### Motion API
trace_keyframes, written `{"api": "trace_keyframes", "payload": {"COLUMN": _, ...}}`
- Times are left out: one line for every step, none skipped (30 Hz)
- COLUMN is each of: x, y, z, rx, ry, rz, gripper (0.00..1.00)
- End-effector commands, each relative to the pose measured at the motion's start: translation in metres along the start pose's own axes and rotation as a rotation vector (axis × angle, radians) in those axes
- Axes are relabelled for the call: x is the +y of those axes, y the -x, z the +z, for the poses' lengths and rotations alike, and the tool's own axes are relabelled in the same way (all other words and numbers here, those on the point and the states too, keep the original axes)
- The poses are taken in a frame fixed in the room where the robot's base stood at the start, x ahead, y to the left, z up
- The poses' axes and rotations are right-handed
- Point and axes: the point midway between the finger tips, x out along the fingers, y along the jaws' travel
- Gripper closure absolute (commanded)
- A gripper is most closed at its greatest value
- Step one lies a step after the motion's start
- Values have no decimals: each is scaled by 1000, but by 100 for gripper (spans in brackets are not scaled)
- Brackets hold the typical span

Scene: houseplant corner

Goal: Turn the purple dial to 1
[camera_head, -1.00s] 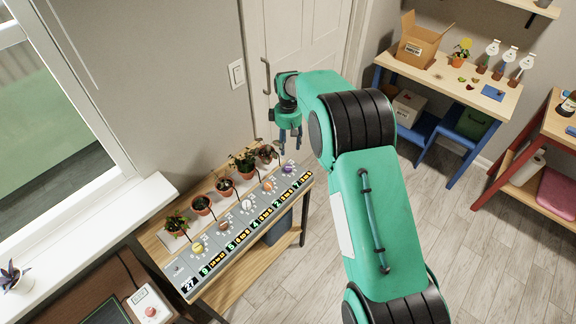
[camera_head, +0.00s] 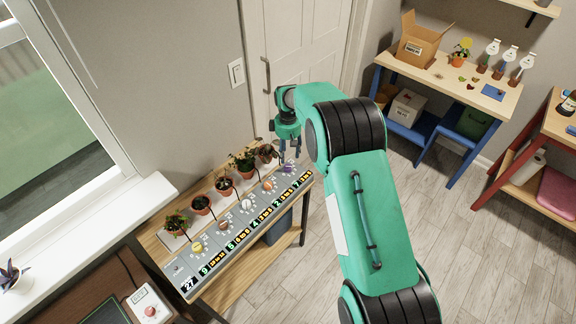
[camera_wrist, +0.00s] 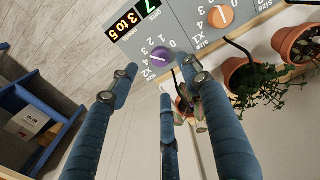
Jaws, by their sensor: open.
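The purple dial (camera_wrist: 160,62) shows on the grey panel in the wrist view, with the numbers 0 to 4 around it. Its light pointer mark is small and I cannot tell for sure which number it points to. In the head view the purple dial (camera_head: 291,169) is at the panel's far right end, partly hidden by the fingers. My gripper (camera_head: 288,158) is over that end, pointing down. In the wrist view my gripper (camera_wrist: 162,90) has its blue fingers spread, with nothing between them. The fingertips look near the dial, but contact is unclear.
The grey panel (camera_head: 232,236) holds other dials, including an orange dial (camera_wrist: 220,16), and several displays. Potted plants (camera_head: 224,186) stand in a row behind it, close to my gripper. A white door (camera_head: 300,50) is behind. The floor (camera_head: 290,290) to the right is clear.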

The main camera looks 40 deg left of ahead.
Motion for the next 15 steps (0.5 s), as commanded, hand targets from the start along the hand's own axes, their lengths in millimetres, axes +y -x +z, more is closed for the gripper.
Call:
{"api": "trace_keyframes", "payload": {"x": 0, "y": -10, "z": 0, "rx": -2, "ry": 0, "rz": -2, "gripper": 52}}
{"api": "trace_keyframes", "payload": {"x": 0, "y": -15, "z": 0, "rx": -2, "ry": 0, "rz": -2, "gripper": 52}}
{"api": "trace_keyframes", "payload": {"x": 0, "y": -21, "z": 0, "rx": -1, "ry": 0, "rz": -1, "gripper": 52}}
{"api": "trace_keyframes", "payload": {"x": 0, "y": -26, "z": 0, "rx": -1, "ry": 0, "rz": -1, "gripper": 52}}
{"api": "trace_keyframes", "payload": {"x": 0, "y": -31, "z": 0, "rx": 0, "ry": 0, "rz": 0, "gripper": 52}}
{"api": "trace_keyframes", "payload": {"x": 0, "y": -38, "z": 0, "rx": -1, "ry": 0, "rz": -1, "gripper": 52}}
{"api": "trace_keyframes", "payload": {"x": 0, "y": -42, "z": 0, "rx": -1, "ry": 0, "rz": -1, "gripper": 52}}
{"api": "trace_keyframes", "payload": {"x": 0, "y": -47, "z": 0, "rx": -1, "ry": 0, "rz": -1, "gripper": 52}}
{"api": "trace_keyframes", "payload": {"x": 0, "y": -53, "z": 0, "rx": -1, "ry": 0, "rz": -1, "gripper": 52}}
{"api": "trace_keyframes", "payload": {"x": 0, "y": -57, "z": 0, "rx": -1, "ry": 0, "rz": -1, "gripper": 52}}
{"api": "trace_keyframes", "payload": {"x": 0, "y": -61, "z": 0, "rx": -1, "ry": 0, "rz": -1, "gripper": 52}}
{"api": "trace_keyframes", "payload": {"x": 0, "y": -64, "z": 0, "rx": 0, "ry": 0, "rz": 0, "gripper": 52}}
{"api": "trace_keyframes", "payload": {"x": 0, "y": -67, "z": 0, "rx": 0, "ry": 0, "rz": 0, "gripper": 52}}
{"api": "trace_keyframes", "payload": {"x": 0, "y": -70, "z": 0, "rx": 0, "ry": 0, "rz": 0, "gripper": 52}}
{"api": "trace_keyframes", "payload": {"x": 0, "y": -73, "z": 0, "rx": 0, "ry": 0, "rz": 0, "gripper": 52}}
